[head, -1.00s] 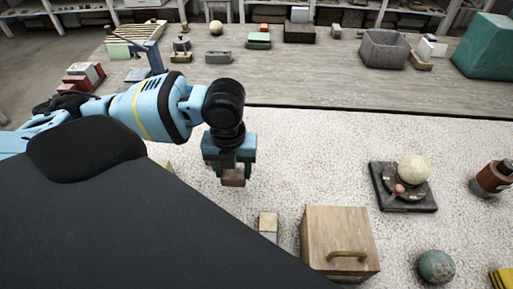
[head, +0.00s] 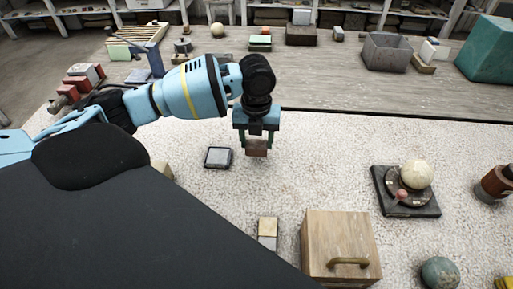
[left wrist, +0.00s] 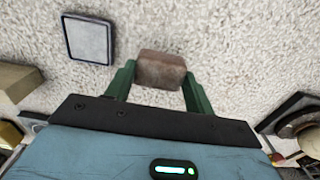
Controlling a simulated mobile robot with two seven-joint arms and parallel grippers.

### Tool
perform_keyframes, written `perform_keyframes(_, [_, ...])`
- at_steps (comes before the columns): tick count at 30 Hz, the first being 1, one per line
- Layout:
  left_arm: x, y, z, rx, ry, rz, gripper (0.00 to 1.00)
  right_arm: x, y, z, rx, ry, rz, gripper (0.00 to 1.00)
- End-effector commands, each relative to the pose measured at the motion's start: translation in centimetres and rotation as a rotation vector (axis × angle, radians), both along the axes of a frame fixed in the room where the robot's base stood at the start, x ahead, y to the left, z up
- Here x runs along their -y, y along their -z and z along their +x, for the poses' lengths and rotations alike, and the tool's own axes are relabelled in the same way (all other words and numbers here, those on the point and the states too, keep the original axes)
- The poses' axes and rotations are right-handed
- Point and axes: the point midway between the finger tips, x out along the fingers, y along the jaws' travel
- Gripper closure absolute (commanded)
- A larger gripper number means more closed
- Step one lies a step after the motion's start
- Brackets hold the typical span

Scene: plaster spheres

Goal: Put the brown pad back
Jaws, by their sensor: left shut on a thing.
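My left gripper (head: 257,147) is shut on the brown pad (head: 256,148), a small reddish-brown block. In the left wrist view the brown pad (left wrist: 161,70) sits between the two green fingers at their tips. The gripper points down over the speckled pale mat (head: 310,160); how far the pad is above the mat I cannot tell. A flat dark-rimmed grey square plate (head: 218,157) lies on the mat just left of the gripper. It also shows at the upper left of the left wrist view (left wrist: 88,39). My right gripper is not in view.
A wooden box with a brass handle (head: 341,243) stands at the front, beside a small pale block (head: 268,231). A dark stand with a cream sphere (head: 416,174) is to the right. A grey bin (head: 386,53) stands at the back. The mat around the gripper is mostly clear.

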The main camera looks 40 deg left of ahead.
Motion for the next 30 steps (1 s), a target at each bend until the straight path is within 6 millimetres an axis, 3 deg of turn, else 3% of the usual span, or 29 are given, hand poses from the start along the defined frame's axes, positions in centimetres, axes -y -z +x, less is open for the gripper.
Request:
perform_keyframes(6, [0.0,3.3,-0.2,-0.003,0.002,0.002,0.72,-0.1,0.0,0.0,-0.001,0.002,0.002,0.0])
perform_keyframes(19, [0.1,3.9,-0.2,-0.002,0.002,0.0,0.72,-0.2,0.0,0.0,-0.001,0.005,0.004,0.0])
perform_keyframes(20, [0.1,3.9,-0.2,-0.002,0.002,0.0,0.44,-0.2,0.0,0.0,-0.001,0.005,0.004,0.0])
perform_keyframes(24, [0.1,3.8,-0.2,-0.001,0.002,0.0,0.26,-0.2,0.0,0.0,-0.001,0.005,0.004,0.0])
perform_keyframes(30, [0.0,3.8,-0.2,-0.001,0.002,0.0,0.25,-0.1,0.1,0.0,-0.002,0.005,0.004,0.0])
